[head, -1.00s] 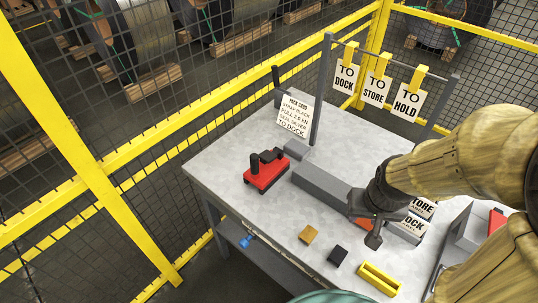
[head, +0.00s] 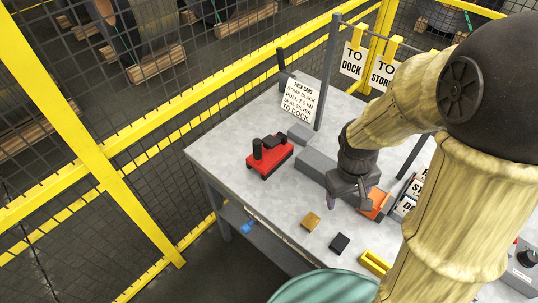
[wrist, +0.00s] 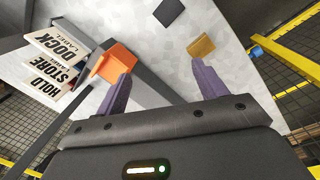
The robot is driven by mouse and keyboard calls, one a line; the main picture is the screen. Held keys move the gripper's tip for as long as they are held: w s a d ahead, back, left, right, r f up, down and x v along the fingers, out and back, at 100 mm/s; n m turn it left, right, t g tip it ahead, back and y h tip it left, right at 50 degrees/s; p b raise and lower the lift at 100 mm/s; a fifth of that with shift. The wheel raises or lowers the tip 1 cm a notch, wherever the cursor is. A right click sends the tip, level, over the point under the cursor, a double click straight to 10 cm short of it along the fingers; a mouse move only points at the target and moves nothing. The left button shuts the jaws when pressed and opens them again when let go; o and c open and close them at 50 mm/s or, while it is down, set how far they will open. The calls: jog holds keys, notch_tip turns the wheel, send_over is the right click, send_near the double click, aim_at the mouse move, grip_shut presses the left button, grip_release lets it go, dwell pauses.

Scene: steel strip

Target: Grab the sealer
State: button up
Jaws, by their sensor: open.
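I cannot tell for sure which tool is the sealer. A red tool with black upright parts (head: 268,158) stands on the grey bench (head: 225,150), left of my gripper. An orange part (head: 376,203) lies just right of my gripper (head: 348,204), partly hidden behind it in the head view. In the wrist view the orange part (wrist: 115,62) shows beyond the left fingertip of my gripper (wrist: 160,72). Whether they touch is unclear. The purple fingers are spread wide with nothing between them. The red tool is out of the wrist view.
A tan block (head: 310,221), a black block (head: 340,243) and a yellow holder (head: 375,263) lie along the front edge. A long grey block (head: 317,167) is behind my gripper. A card (head: 299,99) and post (head: 331,75) stand at the back. Yellow fencing (head: 110,200) runs left.

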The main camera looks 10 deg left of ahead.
aim_at(255, 157)
jog(key=w+a+f+n+t+h, duration=0.2)
jog(key=a+n+t+h, duration=0.1)
jog(key=a+n, duration=0.3)
jog(key=w+a+f+n+t+h, duration=0.2)
jog(key=a+f+n+t+h, duration=0.1)
jog(key=a+n, duration=0.4)
jog(key=w+a+f+n+t+h+b, duration=0.1)
jog(key=w+a+f+n+t+h, duration=0.1)
jog(key=a+n, duration=0.4)
jog(key=shift+a+f+t+h, duration=0.15)
jog(key=shift+a+f+h, duration=0.1)
jog(key=shift+a, duration=0.3)
jog(key=shift+a+f+t+h, duration=0.15)
jog(key=shift+a+h, duration=0.15)
jog(key=shift+a, duration=0.25)
jog(key=shift+a+f+t+h, duration=0.1)
jog(key=shift+a+f+h, duration=0.15)
jog(key=shift+a, duration=0.3)
jog(key=s+a+n+t+y, duration=0.2)
jog(key=a+n+t, duration=0.3)
jog(key=a, duration=0.5)
jog(key=shift+s+a+n+t, duration=0.2)
jog(key=shift+s+n+t, duration=0.25)
jog(key=shift+t, duration=0.25)
jog(key=p+x, duration=0.3)
jog(key=x, duration=0.8)
jog(key=shift+d+r, duration=0.1)
jog(key=shift+r, duration=0.05)
jog(key=shift+w+d, duration=0.35)
jog(key=shift+w, duration=0.2)
